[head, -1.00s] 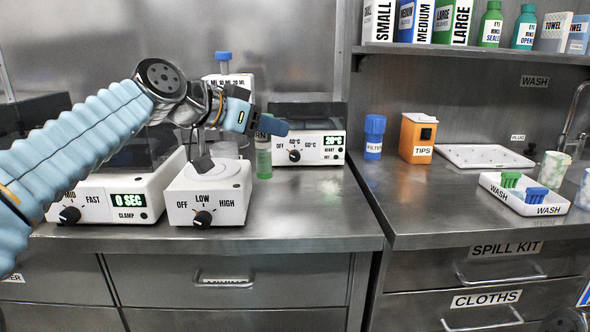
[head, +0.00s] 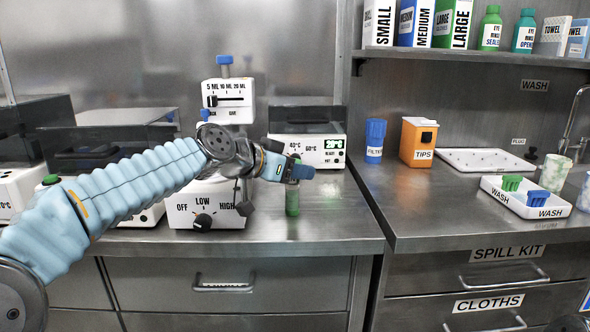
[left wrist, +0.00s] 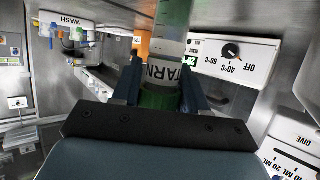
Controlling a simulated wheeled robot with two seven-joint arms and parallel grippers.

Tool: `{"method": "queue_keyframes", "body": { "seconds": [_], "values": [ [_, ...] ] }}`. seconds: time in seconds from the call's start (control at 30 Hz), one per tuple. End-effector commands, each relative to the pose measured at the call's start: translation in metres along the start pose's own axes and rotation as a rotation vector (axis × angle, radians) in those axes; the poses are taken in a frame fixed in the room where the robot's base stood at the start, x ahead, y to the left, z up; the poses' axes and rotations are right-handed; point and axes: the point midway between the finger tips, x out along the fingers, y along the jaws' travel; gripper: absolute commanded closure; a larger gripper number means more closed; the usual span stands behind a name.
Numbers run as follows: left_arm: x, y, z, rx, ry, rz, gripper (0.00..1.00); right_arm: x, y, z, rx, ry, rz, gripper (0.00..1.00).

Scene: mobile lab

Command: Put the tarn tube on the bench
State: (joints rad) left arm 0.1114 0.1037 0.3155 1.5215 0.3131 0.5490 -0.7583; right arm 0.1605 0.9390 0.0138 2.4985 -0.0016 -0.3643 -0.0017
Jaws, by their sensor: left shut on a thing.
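The tarn tube is a clear tube with green ends; its lower part (head: 292,203) shows below my left gripper (head: 296,171) in the head view. In the left wrist view the tube (left wrist: 172,22) carries a white TARN label and stands between the two blue fingers (left wrist: 163,92), which are shut on it. The tube looks upright over the steel bench (head: 320,222), near the front right of the LOW/HIGH device. I cannot tell whether its bottom touches the bench. My right gripper is not in view.
The white dial device (head: 205,205) stands left of the tube, and a heater with a green display (head: 322,150) stands behind. A blue filter cup (head: 375,138), a TIPS box (head: 417,142) and a wash tray (head: 525,198) are on the right counter. The bench right of the tube is clear.

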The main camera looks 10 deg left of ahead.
Motion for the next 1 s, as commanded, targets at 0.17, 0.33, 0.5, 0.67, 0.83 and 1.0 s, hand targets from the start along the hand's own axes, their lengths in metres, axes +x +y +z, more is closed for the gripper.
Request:
{"method": "queue_keyframes", "body": {
  "seconds": [0.17,0.33,0.5,0.67,0.83,1.0],
  "values": [
    [0.001,0.0,0.002,0.0,0.0,0.0,0.53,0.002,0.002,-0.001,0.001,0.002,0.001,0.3],
    [0.001,0.0,0.002,-0.001,0.0,0.0,0.32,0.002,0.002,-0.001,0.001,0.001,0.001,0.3],
    [0.001,0.0,0.002,-0.001,0.0,0.0,0.32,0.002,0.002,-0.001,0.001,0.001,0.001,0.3],
    [-0.002,0.0,-0.002,0.0,0.0,-0.001,0.32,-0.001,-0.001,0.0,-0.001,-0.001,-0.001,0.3],
    [-0.032,-0.001,0.002,0.0,0.002,-0.005,0.32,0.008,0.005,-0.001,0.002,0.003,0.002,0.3],
    [-0.073,-0.001,0.001,0.001,0.003,-0.004,0.32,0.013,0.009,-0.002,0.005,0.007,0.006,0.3]
  ]
}}
